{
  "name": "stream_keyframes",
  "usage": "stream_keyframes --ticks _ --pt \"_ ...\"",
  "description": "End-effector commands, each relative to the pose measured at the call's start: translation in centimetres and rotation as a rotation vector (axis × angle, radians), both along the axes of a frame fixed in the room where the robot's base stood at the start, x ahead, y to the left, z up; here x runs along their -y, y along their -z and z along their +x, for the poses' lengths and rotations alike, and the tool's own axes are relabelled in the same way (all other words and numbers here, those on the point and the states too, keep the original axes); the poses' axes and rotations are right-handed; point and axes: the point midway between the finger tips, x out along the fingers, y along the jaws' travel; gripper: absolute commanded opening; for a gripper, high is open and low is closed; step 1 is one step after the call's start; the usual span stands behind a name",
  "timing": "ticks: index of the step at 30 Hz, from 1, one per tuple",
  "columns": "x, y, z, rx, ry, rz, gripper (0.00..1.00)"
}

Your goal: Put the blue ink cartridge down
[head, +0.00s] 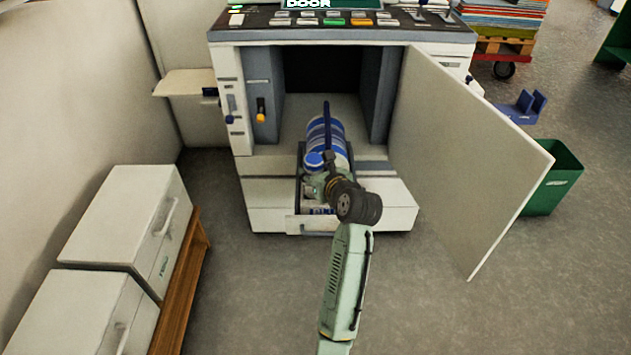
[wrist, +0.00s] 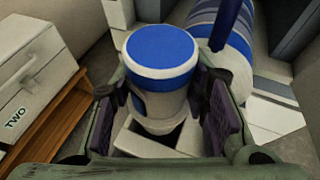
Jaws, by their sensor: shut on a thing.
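The blue ink cartridge is a white cylinder with a blue cap; its cap shows in the head view (head: 314,160) and its body in the wrist view (wrist: 160,72). My gripper (head: 318,180) is shut on it, with a dark pad on each side in the wrist view (wrist: 166,98). The cartridge stands roughly upright over a pulled-out pale tray (head: 296,225) at the machine's front. A dark opening shows below it in the wrist view. I cannot tell whether its lower end touches the tray. Blue letters on the tray are partly hidden by my arm.
A blue-and-white striped drum (head: 325,130) with a dark blue bar lies just behind the cartridge. The machine's open door (head: 455,150) stands out to the right. White boxes (head: 125,215) sit on a wooden stand at left. A green bin (head: 556,180) is beyond the door.

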Motion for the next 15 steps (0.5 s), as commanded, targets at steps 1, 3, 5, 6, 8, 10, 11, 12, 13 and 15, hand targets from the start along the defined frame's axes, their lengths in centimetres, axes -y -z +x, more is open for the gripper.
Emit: stream_keyframes --ticks 1,3,5,6,8,10,11,12,13,15 --pt "0.0 0.4 0.0 0.0 0.0 0.001 0.09" --pt "0.0 1.3 -0.1 -0.002 0.0 -0.001 0.09" --pt "0.0 2.3 0.0 -0.003 0.0 0.0 0.09" --pt "0.0 2.9 0.0 -0.003 0.002 0.0 0.09" --pt "0.1 3.4 0.0 -0.001 0.001 -0.001 0.09" --pt "0.0 3.5 0.0 0.002 0.001 -0.001 0.09" --pt "0.0 3.5 0.0 0.002 0.001 -0.002 0.09" --pt "0.0 3.5 0.0 0.003 0.001 -0.002 0.09" --pt "0.0 3.5 0.0 0.002 0.001 -0.002 0.09" --pt "0.0 3.5 0.0 0.002 0.0 -0.002 0.09"
